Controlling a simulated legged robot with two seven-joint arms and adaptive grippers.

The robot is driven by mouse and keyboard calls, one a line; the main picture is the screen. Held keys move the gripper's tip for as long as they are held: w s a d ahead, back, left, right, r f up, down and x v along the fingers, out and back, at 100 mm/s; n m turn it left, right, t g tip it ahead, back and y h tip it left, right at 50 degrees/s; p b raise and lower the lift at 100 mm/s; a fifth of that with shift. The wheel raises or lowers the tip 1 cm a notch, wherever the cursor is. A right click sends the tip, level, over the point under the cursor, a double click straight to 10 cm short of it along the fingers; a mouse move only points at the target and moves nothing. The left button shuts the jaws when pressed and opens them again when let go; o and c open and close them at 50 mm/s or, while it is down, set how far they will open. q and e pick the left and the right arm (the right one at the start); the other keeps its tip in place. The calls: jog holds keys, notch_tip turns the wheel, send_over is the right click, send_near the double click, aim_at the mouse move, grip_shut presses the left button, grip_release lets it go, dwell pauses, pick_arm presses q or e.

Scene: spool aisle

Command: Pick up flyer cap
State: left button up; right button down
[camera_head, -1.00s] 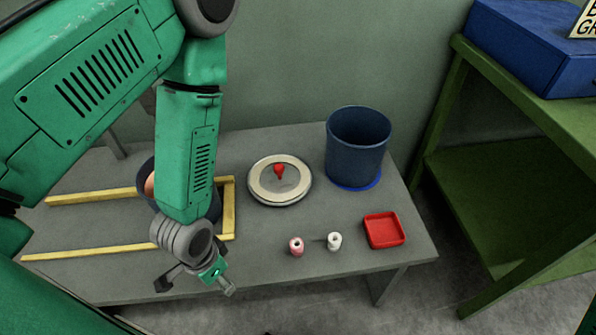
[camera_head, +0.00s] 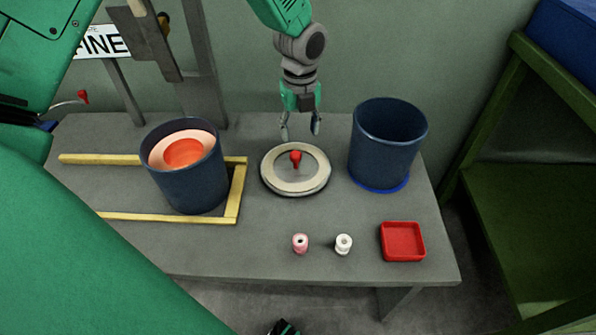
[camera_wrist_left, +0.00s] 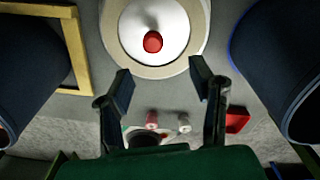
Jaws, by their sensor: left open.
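The flyer cap, as I take it, is a round pale disc (camera_head: 272,175) with a grey centre and a red knob (camera_head: 296,159). It lies flat on the grey table, between the two dark blue cans. My left gripper (camera_head: 300,136) is open and empty, pointing down just behind the disc, with its fingers apart. In the left wrist view the disc (camera_wrist_left: 119,48) and its red knob (camera_wrist_left: 152,41) are at the top, beyond the open left fingers (camera_wrist_left: 164,83). The disc's far edge is cut off there. My right gripper is not recognisable in view.
A blue can (camera_head: 182,187) with orange contents stands left inside a yellow frame (camera_head: 236,196). An empty blue can (camera_head: 378,150) stands right. Pink (camera_head: 300,243) and white (camera_head: 343,244) spools and a red tray (camera_head: 403,241) are near the front. A green shelf (camera_head: 520,215) is at right.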

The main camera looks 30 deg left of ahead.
aim_at(296, 153)
pick_arm(q)
jog(key=f, duration=0.2)
jog(key=a+f+b, duration=0.1)
jog(key=f, duration=0.2)
jog(key=f+b, duration=0.1)
jog(key=f, duration=0.1)
jog(key=f+b, duration=0.2)
jog(key=shift+s+d+f, duration=0.1)
jog(key=shift+s+f, duration=0.1)
jog(key=shift+f, duration=0.4)
jog(key=shift+a+r, duration=0.1)
jog(key=shift+a, duration=0.1)
pick_arm(e)
jog(key=f, duration=0.4)
jog(key=shift+a, duration=0.3)
pick_arm(q)
grip_shut()
pick_arm(e)
jog(key=shift+f, duration=0.1)
